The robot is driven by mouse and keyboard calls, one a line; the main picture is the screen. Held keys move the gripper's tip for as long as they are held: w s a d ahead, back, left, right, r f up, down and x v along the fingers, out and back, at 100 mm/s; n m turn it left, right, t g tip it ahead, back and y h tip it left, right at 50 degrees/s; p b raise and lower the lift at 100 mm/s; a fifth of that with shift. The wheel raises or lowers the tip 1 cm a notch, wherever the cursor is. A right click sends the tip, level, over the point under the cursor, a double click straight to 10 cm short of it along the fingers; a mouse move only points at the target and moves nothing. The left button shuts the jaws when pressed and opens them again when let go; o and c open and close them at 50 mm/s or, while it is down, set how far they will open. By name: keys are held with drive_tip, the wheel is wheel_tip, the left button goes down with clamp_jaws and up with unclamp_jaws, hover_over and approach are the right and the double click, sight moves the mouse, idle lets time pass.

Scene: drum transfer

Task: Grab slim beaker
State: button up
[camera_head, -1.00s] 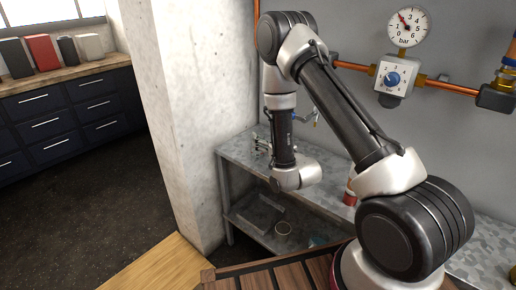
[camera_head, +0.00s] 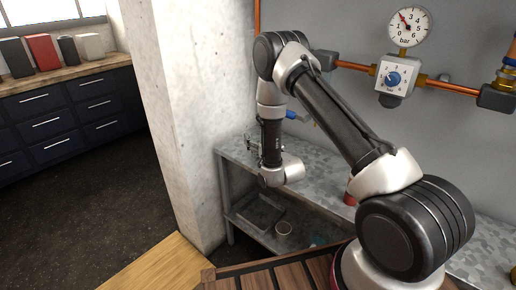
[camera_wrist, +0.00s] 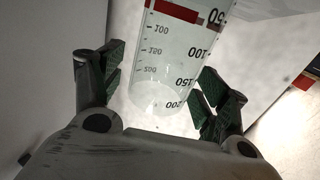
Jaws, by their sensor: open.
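The slim beaker is a clear glass beaker (camera_wrist: 168,75) with printed graduation marks and a red and white band. In the wrist view it stands between the two fingers of my gripper (camera_wrist: 160,92), which is open. Gaps show on the left between finger and glass, and the right finger is close to the glass. I cannot tell whether that finger touches it. In the head view my gripper (camera_head: 254,146) is at the back left of the metal table, by the concrete pillar. The beaker cannot be made out there.
The metal table (camera_head: 330,172) stands against the grey wall, with a lower shelf holding a tray (camera_head: 262,212) and a round container (camera_head: 283,227). The concrete pillar (camera_head: 180,110) is close on the left. A red object (camera_head: 349,198) sits partly behind my arm.

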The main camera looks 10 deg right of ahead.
drive_tip(key=shift+c, duration=0.3)
drive_tip(key=c, duration=1)
drive_tip(key=shift+r, duration=0.15)
